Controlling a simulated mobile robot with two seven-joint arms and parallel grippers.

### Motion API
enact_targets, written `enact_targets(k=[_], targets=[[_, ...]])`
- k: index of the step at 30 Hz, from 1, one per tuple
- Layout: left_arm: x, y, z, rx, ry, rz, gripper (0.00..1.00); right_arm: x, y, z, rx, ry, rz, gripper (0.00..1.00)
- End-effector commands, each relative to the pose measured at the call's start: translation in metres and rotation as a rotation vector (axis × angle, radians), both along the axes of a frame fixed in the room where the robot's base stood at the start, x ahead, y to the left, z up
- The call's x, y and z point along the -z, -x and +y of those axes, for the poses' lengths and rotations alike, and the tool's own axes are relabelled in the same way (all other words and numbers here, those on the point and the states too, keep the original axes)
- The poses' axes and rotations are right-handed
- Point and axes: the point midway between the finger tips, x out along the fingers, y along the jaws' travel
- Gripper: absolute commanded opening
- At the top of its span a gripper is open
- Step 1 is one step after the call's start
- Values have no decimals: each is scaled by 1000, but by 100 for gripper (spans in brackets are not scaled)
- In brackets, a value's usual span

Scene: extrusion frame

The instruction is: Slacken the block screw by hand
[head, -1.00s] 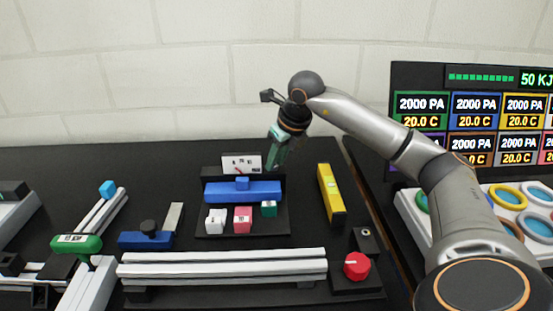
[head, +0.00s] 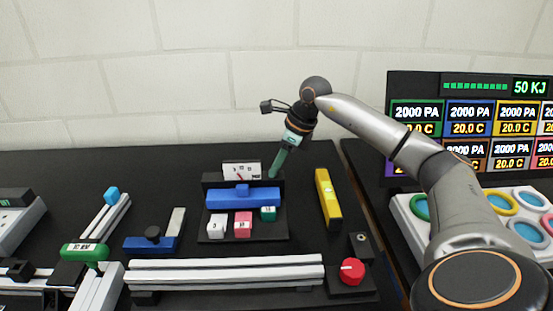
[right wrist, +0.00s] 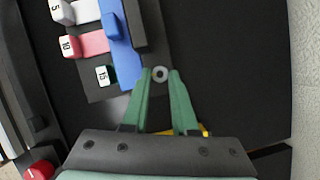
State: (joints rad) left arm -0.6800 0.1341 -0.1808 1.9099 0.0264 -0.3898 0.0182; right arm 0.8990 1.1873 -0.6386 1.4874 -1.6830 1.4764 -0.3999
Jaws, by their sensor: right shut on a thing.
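I cannot tell for sure whether this knob is the block screw. My right gripper (head: 272,176) is far from it, at the right end of the black stand with the dial. In the right wrist view, my right gripper (right wrist: 160,78) is shut on a small grey ring-like piece (right wrist: 160,74) between its fingertips. What this piece belongs to is not clear. My left gripper is not in view.
The black stand (head: 215,232) carries a blue bar (head: 225,199) and white, pink and green weights. A yellow level (head: 328,198) lies to its right. White rails (head: 225,272) and a red knob (head: 352,270) are in front.

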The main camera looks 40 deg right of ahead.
Motion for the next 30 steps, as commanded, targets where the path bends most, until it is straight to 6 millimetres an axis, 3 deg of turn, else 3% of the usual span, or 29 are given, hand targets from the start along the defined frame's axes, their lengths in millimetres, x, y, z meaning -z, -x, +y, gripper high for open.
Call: enact_targets(k=[6,15,30], targets=[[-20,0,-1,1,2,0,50,-4,-2,-1,-198,-2,-1,0],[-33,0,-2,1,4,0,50,-2,-4,-2,-411,-1,-2,0],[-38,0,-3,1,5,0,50,0,-4,-3,-541,1,0,0]])
